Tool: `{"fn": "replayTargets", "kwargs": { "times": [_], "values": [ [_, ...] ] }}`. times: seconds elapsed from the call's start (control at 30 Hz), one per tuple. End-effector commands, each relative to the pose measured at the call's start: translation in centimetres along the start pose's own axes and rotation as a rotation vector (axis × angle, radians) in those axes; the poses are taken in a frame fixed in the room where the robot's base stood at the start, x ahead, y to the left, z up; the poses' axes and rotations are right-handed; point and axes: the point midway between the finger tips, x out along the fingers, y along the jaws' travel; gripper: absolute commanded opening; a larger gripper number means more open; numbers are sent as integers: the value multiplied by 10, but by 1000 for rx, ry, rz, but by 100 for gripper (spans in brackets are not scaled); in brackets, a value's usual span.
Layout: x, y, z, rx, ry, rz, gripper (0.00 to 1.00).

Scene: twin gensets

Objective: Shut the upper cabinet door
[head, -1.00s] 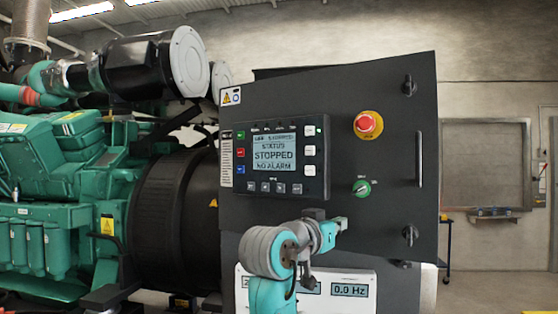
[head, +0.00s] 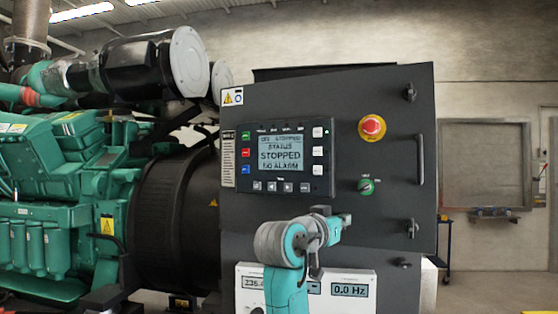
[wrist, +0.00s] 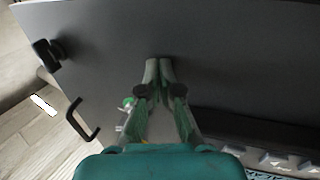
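The upper cabinet door (head: 395,135) is a dark grey panel with a status display (head: 279,158), a red emergency stop button, a green switch and a vertical handle (head: 420,160). It stands partly open, its right edge swung out toward me. My gripper (head: 347,218) is at the lower middle of the door's face, left of the lower latch (head: 412,228). In the wrist view, my gripper's fingers (wrist: 158,66) are together and empty, with their tips at or very near the dark door (wrist: 215,50). I cannot tell whether they touch it. The handle (wrist: 82,120) shows at left there.
Below the door is a white meter panel (head: 255,283) with readouts, partly behind my arm. A green engine (head: 60,200) and a black cylindrical housing (head: 170,215) stand to the left. Open floor (head: 490,290) shows to the right.

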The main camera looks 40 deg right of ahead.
Motion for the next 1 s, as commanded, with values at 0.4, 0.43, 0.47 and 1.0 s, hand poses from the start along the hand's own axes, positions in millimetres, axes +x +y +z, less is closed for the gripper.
{"fn": "replayTargets", "kwargs": {
  "times": [0.4, 0.43, 0.47, 1.0],
  "values": [
    [18, -4, 1, -2, -2, 0, 0],
    [19, -5, 1, -2, -2, 0, 0],
    [21, -5, 1, -2, -2, 0, 0],
    [43, -9, 0, 0, 0, 1, 0]
  ]
}}
